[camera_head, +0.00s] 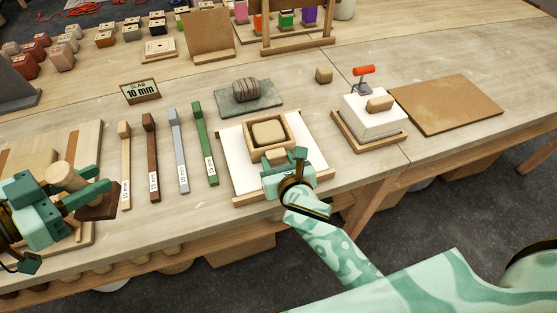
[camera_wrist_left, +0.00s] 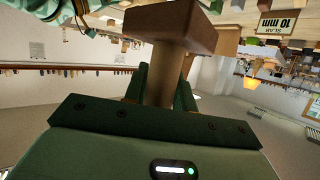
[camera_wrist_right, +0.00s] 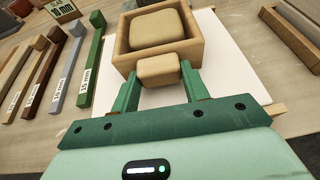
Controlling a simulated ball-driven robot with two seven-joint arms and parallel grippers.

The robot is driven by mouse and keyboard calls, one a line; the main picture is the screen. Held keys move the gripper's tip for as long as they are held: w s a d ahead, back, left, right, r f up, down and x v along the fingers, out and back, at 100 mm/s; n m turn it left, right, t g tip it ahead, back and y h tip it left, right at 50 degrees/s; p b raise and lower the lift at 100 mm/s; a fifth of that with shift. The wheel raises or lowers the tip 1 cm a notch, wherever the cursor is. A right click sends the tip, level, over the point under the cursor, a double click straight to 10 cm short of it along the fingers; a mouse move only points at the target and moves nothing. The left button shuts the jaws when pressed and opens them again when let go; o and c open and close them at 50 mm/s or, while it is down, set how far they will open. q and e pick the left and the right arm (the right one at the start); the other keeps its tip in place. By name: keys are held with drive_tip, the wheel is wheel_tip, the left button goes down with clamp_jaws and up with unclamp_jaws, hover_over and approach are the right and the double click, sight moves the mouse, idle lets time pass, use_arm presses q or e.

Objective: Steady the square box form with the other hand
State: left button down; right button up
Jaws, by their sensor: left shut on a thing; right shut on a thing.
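The square box form (camera_head: 289,138) is a light wooden frame with a beige slab (camera_head: 268,132) inside it. It sits on a white sheet on a wooden board (camera_head: 237,166). In the right wrist view the box form (camera_wrist_right: 197,55) has a rounded block handle (camera_wrist_right: 158,69) on its near side. My right gripper (camera_head: 285,163) is shut on that handle, one finger on each side. My left gripper (camera_head: 78,187) is at the far left, away from the box form. It is shut on the light round handle (camera_wrist_left: 168,75) of a tool with a dark brown wooden block (camera_wrist_left: 170,25).
Several labelled sticks, the last green (camera_head: 204,144), lie left of the board. A grey slate with a dark lump (camera_head: 246,89) is behind it. A white block with a red-handled tool (camera_head: 364,70) stands right, beside a bare brown board (camera_head: 446,104).

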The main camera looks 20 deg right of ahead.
drive_tip(key=o, duration=1.2)
drive_tip(key=shift+c, duration=0.2)
drive_tip(key=shift+s, duration=0.1)
drive_tip(key=v, duration=1.1)
drive_tip(key=shift+s+r, duration=0.25)
drive_tip(key=shift+s, duration=0.1)
